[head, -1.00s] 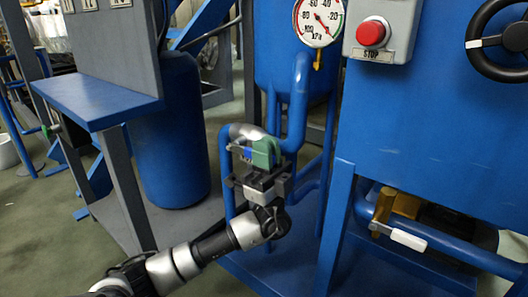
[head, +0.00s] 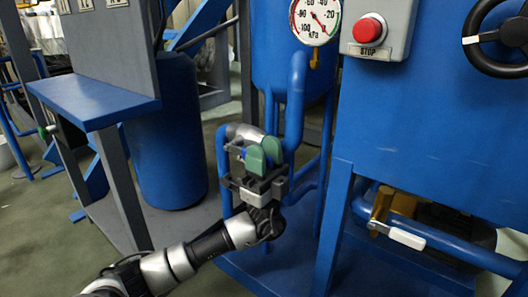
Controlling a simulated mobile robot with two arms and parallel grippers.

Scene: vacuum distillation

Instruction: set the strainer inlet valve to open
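The gripper hides the lower part of this valve. Another valve, with a brass body (head: 381,205) and a white lever grip (head: 407,238), sits on the low blue pipe at right. No label names either valve. My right gripper is not in view.
A pressure gauge (head: 316,20) and a red stop button (head: 369,31) are above. A black handwheel (head: 500,38) is at upper right. A blue frame post (head: 333,225) stands right of my gripper. A blue shelf (head: 92,100) and blue cylinder (head: 168,135) stand left.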

